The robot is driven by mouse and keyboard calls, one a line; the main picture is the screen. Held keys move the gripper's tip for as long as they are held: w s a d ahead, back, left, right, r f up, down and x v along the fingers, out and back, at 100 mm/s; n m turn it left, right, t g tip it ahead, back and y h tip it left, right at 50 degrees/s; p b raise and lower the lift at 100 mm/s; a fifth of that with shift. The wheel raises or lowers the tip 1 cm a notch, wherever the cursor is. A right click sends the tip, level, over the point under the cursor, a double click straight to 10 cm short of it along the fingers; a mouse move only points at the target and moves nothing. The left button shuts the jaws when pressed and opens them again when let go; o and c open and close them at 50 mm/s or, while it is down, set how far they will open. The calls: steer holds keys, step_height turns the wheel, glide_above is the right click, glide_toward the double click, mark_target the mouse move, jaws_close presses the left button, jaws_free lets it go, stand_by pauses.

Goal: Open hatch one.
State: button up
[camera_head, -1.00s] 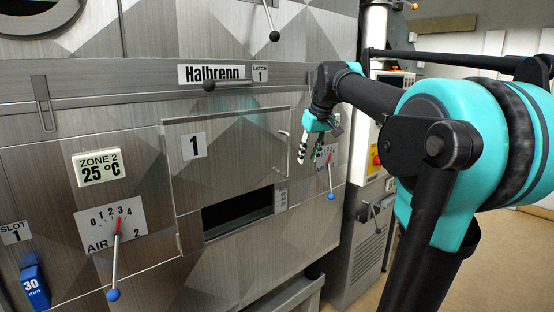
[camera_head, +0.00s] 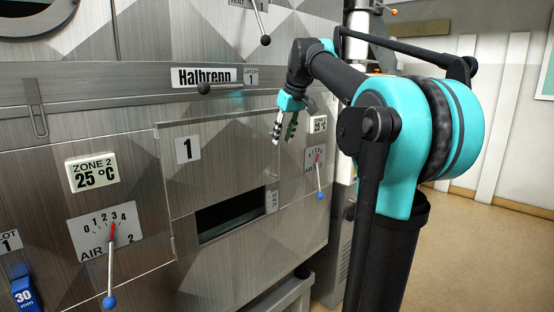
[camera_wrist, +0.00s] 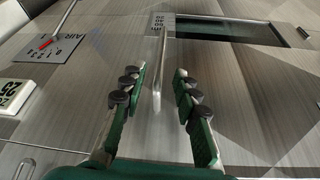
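Hatch one is the grey metal panel marked 1 (camera_head: 222,160) in the middle of the head view. A dark slot (camera_head: 231,217) shows along its lower part, and in the wrist view it is at the upper right (camera_wrist: 235,30). A latch lever with a black knob (camera_head: 205,88) lies horizontal above the hatch, beside the LATCH 1 label. My gripper (camera_head: 284,134) is at the hatch's right edge. In the wrist view its green fingers (camera_wrist: 159,75) are apart, and a slim metal handle (camera_wrist: 157,88) shows between them. I cannot tell whether they touch it.
An air lever with a blue knob (camera_head: 110,300) is at the lower left, and another (camera_head: 319,194) stands right of the hatch. A ZONE 2 display (camera_head: 93,173) and a blue block (camera_head: 27,292) are on the left. Open floor (camera_head: 480,250) lies at the right.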

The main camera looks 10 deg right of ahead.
mark_target(279, 152)
steer(key=x, duration=0.9)
steer(key=shift+w+f, duration=0.1)
steer(key=shift+f, duration=0.15)
jaws_close()
